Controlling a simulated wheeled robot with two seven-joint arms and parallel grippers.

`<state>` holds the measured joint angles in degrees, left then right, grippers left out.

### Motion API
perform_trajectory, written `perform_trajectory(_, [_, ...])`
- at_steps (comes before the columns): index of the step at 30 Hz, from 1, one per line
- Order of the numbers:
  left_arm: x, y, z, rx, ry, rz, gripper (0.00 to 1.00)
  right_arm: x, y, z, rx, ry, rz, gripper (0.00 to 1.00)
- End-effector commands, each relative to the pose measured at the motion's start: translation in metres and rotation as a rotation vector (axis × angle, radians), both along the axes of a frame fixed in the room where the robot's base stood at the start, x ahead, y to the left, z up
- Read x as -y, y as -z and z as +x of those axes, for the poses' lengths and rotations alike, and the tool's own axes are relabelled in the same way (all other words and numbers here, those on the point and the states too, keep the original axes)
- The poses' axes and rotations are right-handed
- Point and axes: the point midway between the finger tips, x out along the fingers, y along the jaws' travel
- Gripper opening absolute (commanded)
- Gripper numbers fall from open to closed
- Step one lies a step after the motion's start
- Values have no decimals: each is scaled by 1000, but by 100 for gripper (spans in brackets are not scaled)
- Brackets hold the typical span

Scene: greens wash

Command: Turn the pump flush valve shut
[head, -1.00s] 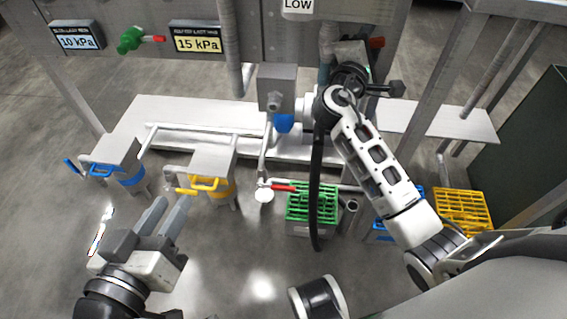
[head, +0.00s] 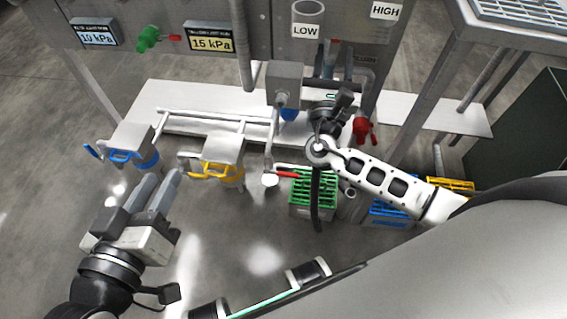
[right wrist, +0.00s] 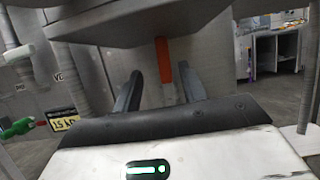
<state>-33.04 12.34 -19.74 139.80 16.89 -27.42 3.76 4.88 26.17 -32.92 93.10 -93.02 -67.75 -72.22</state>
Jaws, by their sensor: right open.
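In the right wrist view an orange-red lever (right wrist: 163,62) hangs below a grey housing, between and beyond the fingertips of my right gripper (right wrist: 163,85). The gripper is open; I see no contact with the lever. In the head view the right hand (head: 330,100) is among the pipes below the grey panel, its fingers hard to make out. A red valve (head: 361,128) shows just right of that hand. No label marks which one is the pump flush valve. My left gripper (head: 158,187) is open and empty over the floor at left.
Blue (head: 125,156) and yellow (head: 216,171) handled units stand front left. Posts flank the right side.

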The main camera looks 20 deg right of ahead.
Motion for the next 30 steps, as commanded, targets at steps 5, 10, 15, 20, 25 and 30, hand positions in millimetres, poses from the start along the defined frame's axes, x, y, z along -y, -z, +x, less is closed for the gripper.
perform_trajectory(5, [0,-1,0,0,-1,0,32,-19,15,-29,-3,-2,5,42])
perform_trajectory(10, [-1,-1,0,0,-1,0,32,-35,28,-56,-3,-2,4,42])
perform_trajectory(15, [0,4,0,0,-1,0,32,-36,56,-62,-58,-37,221,42])
perform_trajectory(20, [0,9,0,0,-1,0,32,-40,88,-66,-118,-80,516,42])
perform_trajectory(25, [0,14,0,0,-1,0,32,-53,119,-73,-160,-120,851,42])
perform_trajectory(30, [0,19,0,0,-1,0,32,-75,144,-83,-178,-150,1209,42])
